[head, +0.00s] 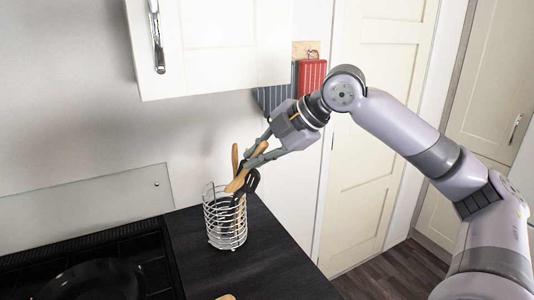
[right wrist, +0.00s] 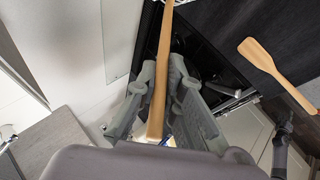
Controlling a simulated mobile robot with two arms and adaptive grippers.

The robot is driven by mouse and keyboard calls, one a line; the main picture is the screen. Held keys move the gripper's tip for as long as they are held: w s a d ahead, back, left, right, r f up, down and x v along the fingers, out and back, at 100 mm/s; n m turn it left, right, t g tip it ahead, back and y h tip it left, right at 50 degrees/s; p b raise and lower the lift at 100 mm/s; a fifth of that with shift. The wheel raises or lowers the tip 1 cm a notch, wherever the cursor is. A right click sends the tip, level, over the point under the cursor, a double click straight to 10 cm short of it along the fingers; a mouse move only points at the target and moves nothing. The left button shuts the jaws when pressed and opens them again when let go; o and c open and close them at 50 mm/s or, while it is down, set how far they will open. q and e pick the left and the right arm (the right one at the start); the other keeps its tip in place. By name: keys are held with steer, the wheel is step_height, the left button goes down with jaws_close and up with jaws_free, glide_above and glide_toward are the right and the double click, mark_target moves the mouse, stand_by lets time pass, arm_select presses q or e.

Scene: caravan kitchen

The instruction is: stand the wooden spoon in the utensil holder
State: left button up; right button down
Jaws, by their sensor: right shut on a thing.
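The wire utensil holder (head: 225,220) stands upright near the counter's back edge in the head view. My right gripper (head: 258,154) is just above it, reaching down from the right. It is shut on the wooden spoon (head: 238,183), which slants down to the left toward the holder's mouth. The spoon's wooden shaft (right wrist: 161,75) runs between the fingers (right wrist: 162,85) in the right wrist view. Its lower end is hidden, and I cannot tell how deep it reaches. Another wooden handle (head: 235,157) and a black utensil (head: 252,182) stick up from the holder. My left gripper is out of view.
The dark counter (head: 270,270) is mostly clear right of the holder. A wooden spatula (right wrist: 262,60) lies on it. A hob with a dark pan (head: 100,280) is at left. A white cupboard (head: 215,45) hangs above, and a red striped cloth or mitt (head: 311,78) hangs behind.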

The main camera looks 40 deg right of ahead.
mark_target(240, 175)
steer(key=shift+f, duration=0.2)
steer(key=shift+w+a+f+b, duration=0.1)
steer(key=shift+w+f+b, duration=0.4)
steer(key=shift+w+f, duration=0.3)
steer(key=shift+w+d+f+b, duration=0.2)
steer(key=shift+w+f+b, duration=0.35)
steer(key=shift+w+f, duration=0.2)
steer(key=shift+w+d+f+b, duration=0.1)
steer(key=shift+w+f+b, duration=0.6)
steer(key=shift+f, duration=0.25)
steer(key=shift+w+f+b, duration=0.45)
steer(key=shift+w+f, duration=0.35)
steer(key=shift+f, duration=0.1)
steer(key=shift+w+f, duration=0.1)
steer(key=shift+w, duration=0.1)
steer(key=shift+w+d+f+p, duration=0.2)
steer(key=shift+w+f+p, duration=0.1)
steer(key=shift+w+f, duration=0.7)
steer(key=shift+s+f, duration=0.1)
steer(key=shift+f, duration=0.05)
steer(key=c, duration=1.6)
jaws_free()
steer(key=shift+c, duration=0.2)
